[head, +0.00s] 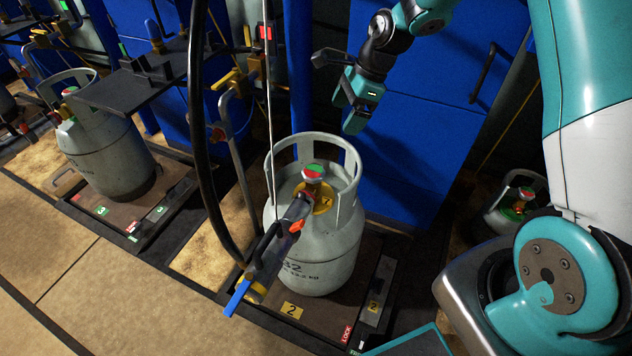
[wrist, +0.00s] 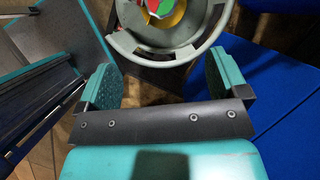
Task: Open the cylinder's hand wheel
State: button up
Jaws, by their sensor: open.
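The grey gas cylinder (head: 318,255) stands upright on the scale marked 2. Its hand wheel (head: 314,172), with a red and green top, sits inside the open collar (head: 350,185). A filling head (head: 272,252) with a blue lever is at the valve, below and in front of the wheel. My gripper (head: 354,122) is open and empty, above and to the right of the wheel, apart from it. In the wrist view my open gripper (wrist: 165,80) shows both fingers, with the hand wheel (wrist: 160,8) cut off by the top edge, beyond the fingertips.
A black hose (head: 198,130) hangs left of the cylinder, and a thin cable runs down near the collar. Blue cabinets (head: 415,150) stand behind. Another cylinder (head: 108,155) stands on a scale at left, and one (head: 520,208) at right. The floor (head: 110,285) at front left is clear.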

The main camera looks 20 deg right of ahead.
aim_at(315, 170)
jog(key=b+x, duration=0.1)
jog(key=x, duration=0.5)
jog(key=b+x, duration=0.1)
jog(key=x, duration=0.5)
jog(key=b+x, duration=0.1)
jog(key=x, duration=0.4)
jog(key=shift+w+d+f+b, duration=0.15)
jog(key=shift+f+b, duration=0.15)
jog(key=shift+f, duration=0.2)
jog(key=c, duration=0.9)
